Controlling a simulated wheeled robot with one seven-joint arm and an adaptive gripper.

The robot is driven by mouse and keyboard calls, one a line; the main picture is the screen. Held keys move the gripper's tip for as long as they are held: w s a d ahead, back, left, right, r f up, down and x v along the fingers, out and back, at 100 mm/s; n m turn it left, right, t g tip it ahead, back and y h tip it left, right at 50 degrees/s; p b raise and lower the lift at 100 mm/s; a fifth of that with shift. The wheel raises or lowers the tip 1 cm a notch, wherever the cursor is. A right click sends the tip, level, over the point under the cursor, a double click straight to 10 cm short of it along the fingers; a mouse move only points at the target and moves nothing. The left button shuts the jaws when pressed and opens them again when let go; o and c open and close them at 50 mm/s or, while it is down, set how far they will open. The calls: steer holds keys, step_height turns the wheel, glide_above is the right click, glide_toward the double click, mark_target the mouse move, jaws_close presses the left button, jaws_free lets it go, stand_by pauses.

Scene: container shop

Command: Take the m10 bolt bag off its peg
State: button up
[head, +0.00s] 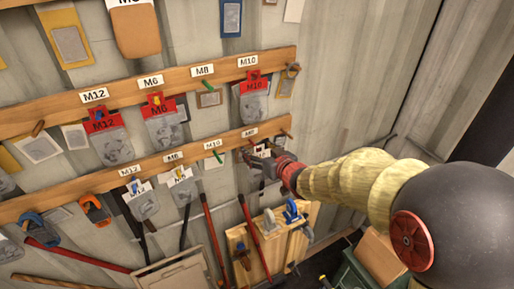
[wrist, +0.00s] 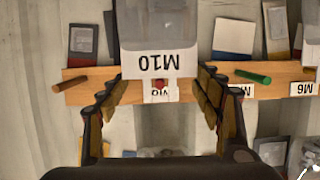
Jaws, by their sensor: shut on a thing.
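The M10 bolt bag (wrist: 160,30) is clear grey with a white header card (wrist: 150,64) that reads M10 upside down in the wrist view. My gripper (wrist: 160,84) has a finger on each side of the header and is shut on the bag. A red peg end (wrist: 160,86) shows at the header's edge; I cannot tell whether the bag still hangs on it. In the head view my gripper (head: 262,161) is at the right end of the lower board (head: 190,160), and largely hides the bag.
A red-headed M10 bag (head: 253,103) hangs on the upper board (head: 55,108). A green peg (wrist: 253,77) and a brown peg (wrist: 70,87) flank my gripper. Clamps (head: 292,212) and a wooden panel (head: 245,240) are below. The wall to the right is bare.

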steer(key=shift+s+d, duration=0.2)
steer(key=shift+s, duration=0.3)
steer(key=shift+s+d+r, duration=0.1)
